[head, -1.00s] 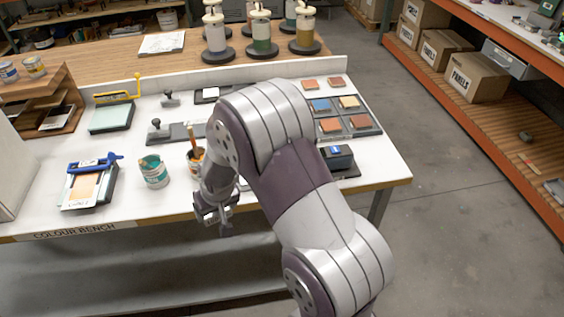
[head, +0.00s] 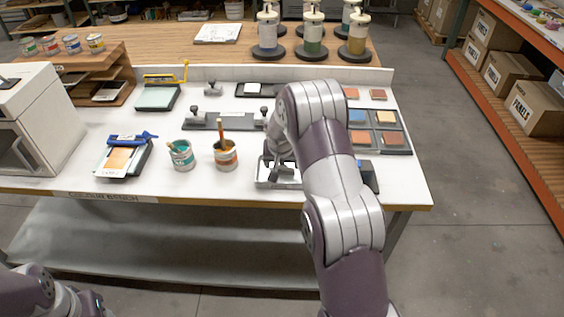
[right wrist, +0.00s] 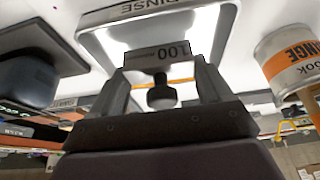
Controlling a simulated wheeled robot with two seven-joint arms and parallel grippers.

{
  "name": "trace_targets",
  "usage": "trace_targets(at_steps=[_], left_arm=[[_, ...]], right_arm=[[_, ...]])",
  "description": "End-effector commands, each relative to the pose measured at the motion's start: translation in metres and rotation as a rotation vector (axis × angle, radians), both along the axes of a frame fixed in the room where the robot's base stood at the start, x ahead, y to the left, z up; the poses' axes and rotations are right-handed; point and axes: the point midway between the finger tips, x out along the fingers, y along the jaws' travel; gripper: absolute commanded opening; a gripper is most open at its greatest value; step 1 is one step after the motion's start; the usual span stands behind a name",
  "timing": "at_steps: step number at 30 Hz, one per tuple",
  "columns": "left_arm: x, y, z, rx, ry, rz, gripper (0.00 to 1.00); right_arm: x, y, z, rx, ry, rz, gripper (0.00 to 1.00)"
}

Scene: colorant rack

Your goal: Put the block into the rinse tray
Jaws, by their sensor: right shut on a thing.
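The rinse tray (head: 278,186) is a light, shallow tray at the front edge of the bench, partly hidden by my right arm. Its RINSE label and pale rim show in the right wrist view (right wrist: 95,48). My right gripper (right wrist: 160,72) is shut on a grey block (right wrist: 158,54) with a number label and a dark round knob. In the right wrist view the block is in front of the tray's opening; whether it touches the tray is unclear. In the head view my right gripper (head: 277,165) is over the tray. My left gripper (head: 92,303) is barely visible at the lower left.
An orange-labelled can (head: 226,156) with a brush stands left of the tray, with a teal can (head: 181,156) beyond it. A dark box (head: 369,178) and a grid of colour tiles (head: 390,138) lie to the right. A grey slab (head: 230,124) lies behind the cans.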

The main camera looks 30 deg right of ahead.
Motion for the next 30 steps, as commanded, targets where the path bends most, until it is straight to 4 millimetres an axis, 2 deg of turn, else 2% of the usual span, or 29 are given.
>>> trace_targets(at_steps=[4,14,15,16,17,26,30], left_arm=[[0.000,0.000,0.003,0.000,0.000,0.000,0.51],[0.000,0.000,-0.003,0.000,0.000,0.000,0.51],[0.000,0.000,-0.002,0.000,0.000,0.000,0.51],[0.000,0.000,-0.002,0.000,0.000,0.000,0.51],[0.000,0.000,-0.002,0.000,0.000,0.000,0.51],[0.000,0.000,0.003,0.000,0.000,0.000,0.51],[0.000,0.000,-0.003,0.000,0.000,0.000,0.51]], right_arm=[[0.001,0.000,-0.012,-0.001,-0.004,0.001,0.28],[0.001,0.000,-0.017,0.000,-0.006,0.001,0.28],[0.001,0.000,-0.016,0.000,-0.004,0.001,0.85],[0.001,0.000,-0.016,0.000,-0.004,0.001,0.95],[0.000,0.000,-0.016,0.000,-0.004,0.001,1.00],[0.000,0.001,-0.009,-0.001,-0.004,0.001,1.00],[-0.008,0.006,0.014,-0.001,-0.008,0.000,1.00]])
